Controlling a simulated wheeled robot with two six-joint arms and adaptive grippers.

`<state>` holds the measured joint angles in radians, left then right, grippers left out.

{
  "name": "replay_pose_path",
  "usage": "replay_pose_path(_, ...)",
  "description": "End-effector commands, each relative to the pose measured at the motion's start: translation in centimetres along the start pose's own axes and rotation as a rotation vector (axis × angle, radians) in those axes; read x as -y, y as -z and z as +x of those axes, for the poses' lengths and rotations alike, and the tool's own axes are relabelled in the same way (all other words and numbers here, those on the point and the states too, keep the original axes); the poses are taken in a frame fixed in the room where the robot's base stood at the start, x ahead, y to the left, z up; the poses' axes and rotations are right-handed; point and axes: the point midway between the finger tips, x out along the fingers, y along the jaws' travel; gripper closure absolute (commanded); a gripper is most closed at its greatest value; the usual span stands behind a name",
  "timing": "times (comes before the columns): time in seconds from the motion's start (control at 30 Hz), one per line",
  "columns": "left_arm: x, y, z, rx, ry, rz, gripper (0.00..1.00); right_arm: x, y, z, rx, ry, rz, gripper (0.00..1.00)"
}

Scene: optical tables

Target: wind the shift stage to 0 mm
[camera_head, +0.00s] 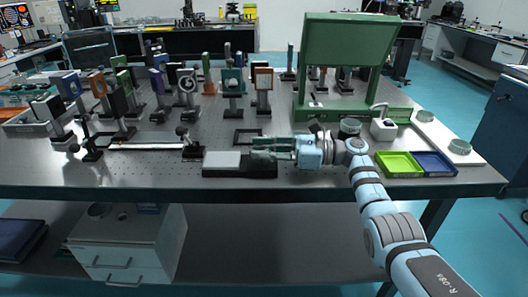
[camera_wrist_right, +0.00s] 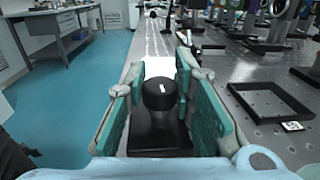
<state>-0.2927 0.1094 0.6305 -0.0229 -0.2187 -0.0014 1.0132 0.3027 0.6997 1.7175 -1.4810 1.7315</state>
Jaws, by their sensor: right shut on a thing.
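The shift stage (camera_head: 240,171) is a low black base near the front edge of the optical table, with a pale grey plate (camera_head: 222,160) on its left part. In the right wrist view its round black knob (camera_wrist_right: 159,93) stands on the black base and has a white mark on top. My right gripper (camera_head: 257,149) reaches in from the right over the stage's right part. In the right wrist view its teal fingers (camera_wrist_right: 158,84) stand on both sides of the knob, shut on it. In the head view the fingers hide the knob. No readable scale shows. My left gripper is not in view.
A black square frame (camera_head: 247,137) lies just behind the stage. A rail (camera_head: 147,146) lies to the left. Several optic mounts (camera_head: 187,82) stand behind. A green tray (camera_head: 399,164) and a blue tray (camera_head: 435,163) lie right. A large green panel (camera_head: 346,43) stands at the back.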

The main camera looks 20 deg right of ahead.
Motion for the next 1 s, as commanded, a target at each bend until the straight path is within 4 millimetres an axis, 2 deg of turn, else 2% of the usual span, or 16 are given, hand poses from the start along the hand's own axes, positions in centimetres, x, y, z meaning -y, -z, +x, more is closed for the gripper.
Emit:
replay_pose_path(0.1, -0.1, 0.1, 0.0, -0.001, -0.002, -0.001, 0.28, -0.1, 0.2, 0.0, -0.003, -0.002, 0.004, 1.0)
replay_pose_path(0.13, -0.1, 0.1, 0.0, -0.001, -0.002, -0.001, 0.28, -0.1, 0.2, 0.0, -0.003, -0.002, 0.004, 0.74)
replay_pose_path(0.23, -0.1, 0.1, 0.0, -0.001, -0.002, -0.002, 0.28, -0.1, 0.2, 0.0, -0.003, -0.001, 0.003, 0.58)
replay_pose_path(0.27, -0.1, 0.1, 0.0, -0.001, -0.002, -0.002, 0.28, -0.1, 0.2, 0.0, -0.002, -0.001, 0.003, 0.55)
replay_pose_path(0.53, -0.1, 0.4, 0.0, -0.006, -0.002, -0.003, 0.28, 0.0, 0.1, -0.1, -0.002, 0.001, 0.001, 0.55)
replay_pose_path(0.63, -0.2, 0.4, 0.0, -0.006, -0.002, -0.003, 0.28, 0.1, 0.1, -0.9, -0.003, 0.003, 0.001, 0.55)
replay_pose_path(0.77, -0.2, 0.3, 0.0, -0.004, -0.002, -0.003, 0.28, 0.1, 0.2, -3.7, -0.005, 0.005, 0.002, 0.55)
replay_pose_path(0.9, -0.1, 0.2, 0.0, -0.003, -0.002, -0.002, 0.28, 0.1, 0.1, -7.8, -0.004, 0.005, 0.003, 0.55)
replay_pose_path(1.0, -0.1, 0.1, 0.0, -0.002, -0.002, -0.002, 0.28, 0.1, 0.1, -10.1, -0.003, 0.004, 0.004, 0.55)
